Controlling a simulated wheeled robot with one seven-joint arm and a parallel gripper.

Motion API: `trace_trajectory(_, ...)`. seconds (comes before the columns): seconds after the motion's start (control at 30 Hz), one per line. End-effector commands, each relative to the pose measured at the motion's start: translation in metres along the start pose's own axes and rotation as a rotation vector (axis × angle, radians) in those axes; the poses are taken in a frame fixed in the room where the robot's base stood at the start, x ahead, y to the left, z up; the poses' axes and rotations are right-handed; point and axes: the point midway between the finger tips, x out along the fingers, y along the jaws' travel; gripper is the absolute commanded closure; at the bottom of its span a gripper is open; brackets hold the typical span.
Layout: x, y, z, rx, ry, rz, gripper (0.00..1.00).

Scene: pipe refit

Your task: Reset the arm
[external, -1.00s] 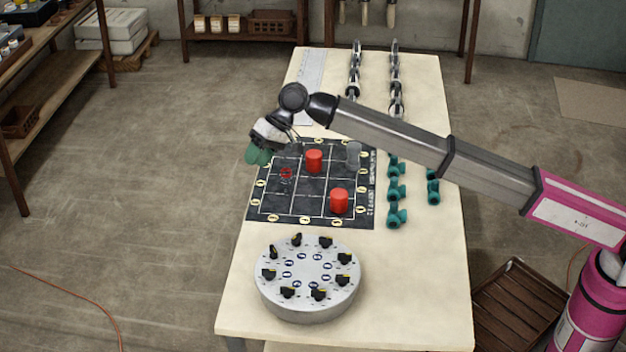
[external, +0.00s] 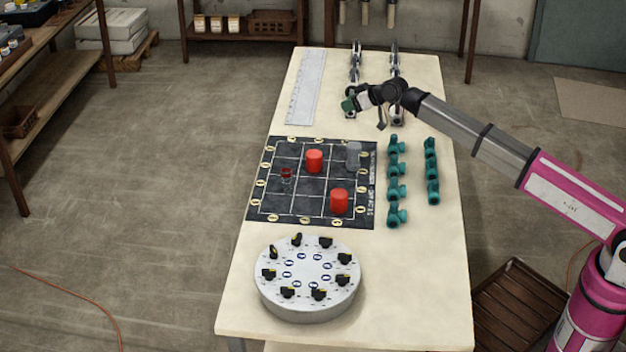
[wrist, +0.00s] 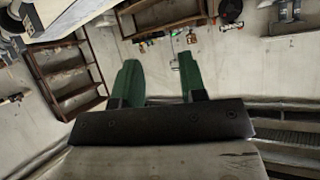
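My gripper (external: 349,104) is raised over the far part of the table (external: 240,310), beyond the black grid board (external: 270,206). Its two green fingers show in the wrist view (wrist: 160,72), apart with nothing between them. My arm is bent and comes in from the right. In the wrist view the fingers face the room, with shelving and wall beyond, and no table piece is near them.
The board holds two red cylinders (external: 314,161) (external: 339,201), a grey piece (external: 353,155) and a small dark red piece (external: 286,174). Teal fittings (external: 396,190) stand right of it. A round dial plate (external: 307,285) is in front; a ruler (external: 306,88) lies behind.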

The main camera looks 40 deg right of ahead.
Motion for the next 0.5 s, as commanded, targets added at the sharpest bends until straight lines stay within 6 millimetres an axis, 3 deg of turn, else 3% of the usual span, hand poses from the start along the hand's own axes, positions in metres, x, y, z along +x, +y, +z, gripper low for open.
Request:
trace_trajectory(0.03,-0.01,0.033,0.02,-0.033,0.009,0.052,0.62)
trace_trajectory(0.2,-0.035,0.13,0.069,-0.174,0.028,0.217,0.62)
trace_trajectory(0.37,-0.07,0.214,0.12,-0.323,0.023,0.371,0.62)
trace_trajectory(0.5,-0.11,0.28,0.166,-0.466,-0.004,0.5,0.62)
